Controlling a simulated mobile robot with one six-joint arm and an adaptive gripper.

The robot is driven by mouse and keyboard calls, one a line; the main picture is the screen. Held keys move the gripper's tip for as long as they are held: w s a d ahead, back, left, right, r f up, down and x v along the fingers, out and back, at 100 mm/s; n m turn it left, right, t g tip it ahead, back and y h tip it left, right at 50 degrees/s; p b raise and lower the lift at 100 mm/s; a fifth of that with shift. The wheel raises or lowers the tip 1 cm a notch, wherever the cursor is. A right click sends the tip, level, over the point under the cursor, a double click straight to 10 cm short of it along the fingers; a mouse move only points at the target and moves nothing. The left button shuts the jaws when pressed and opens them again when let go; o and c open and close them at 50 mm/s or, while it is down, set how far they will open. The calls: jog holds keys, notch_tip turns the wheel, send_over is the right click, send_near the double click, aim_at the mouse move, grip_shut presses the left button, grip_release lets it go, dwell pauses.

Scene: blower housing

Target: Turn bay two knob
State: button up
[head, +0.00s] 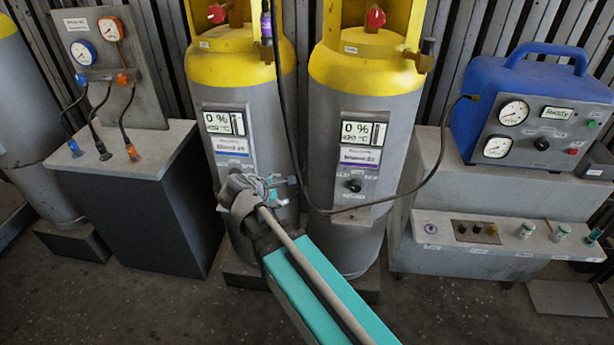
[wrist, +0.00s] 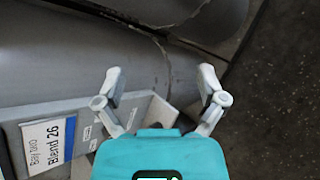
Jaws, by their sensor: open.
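The bay two panel (head: 226,128) is on the left grey cylinder with a yellow top (head: 232,72). Its display reads 0 % and its label has a blue stripe. In the wrist view the label (wrist: 48,144) reads "Bay two Blend 26" and lies sideways at lower left. The bay two knob shows in neither view; my arm covers the lower panel in the head view. My gripper (head: 281,192) is in front of that cylinder's right side. In the wrist view my gripper (wrist: 160,82) has its fingers spread with nothing between them.
The right cylinder (head: 365,75) has a similar panel with a purple stripe and a black knob (head: 355,186). A dark hose (head: 405,195) runs from it to the blue machine (head: 535,105). A gauge stand (head: 110,65) on a dark cabinet (head: 150,220) stands at left.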

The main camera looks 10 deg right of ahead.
jog(key=s+d+r+m+g+y+p, duration=0.2)
jog(key=s+d+r+m+g+p, duration=0.2)
jog(key=m+p, duration=0.4)
jog(key=d+r+p, duration=0.1)
jog(key=d+p, duration=0.1)
jog(key=shift+s+d+r+y, duration=0.2)
jog(key=shift+s+d+y, duration=0.1)
jog(key=shift+s, duration=0.1)
dwell(0.7)
jog(key=s+d+f+m+g+y, duration=0.1)
jog(key=s+d+m+g+y, duration=0.2)
jog(key=m, duration=0.6)
jog(key=s+y, duration=0.2)
jog(key=s, duration=0.1)
jog(key=shift+s+f+p, duration=0.15)
jog(key=shift+f+p, duration=0.15)
jog(key=shift+p, duration=0.1)
dwell(0.5)
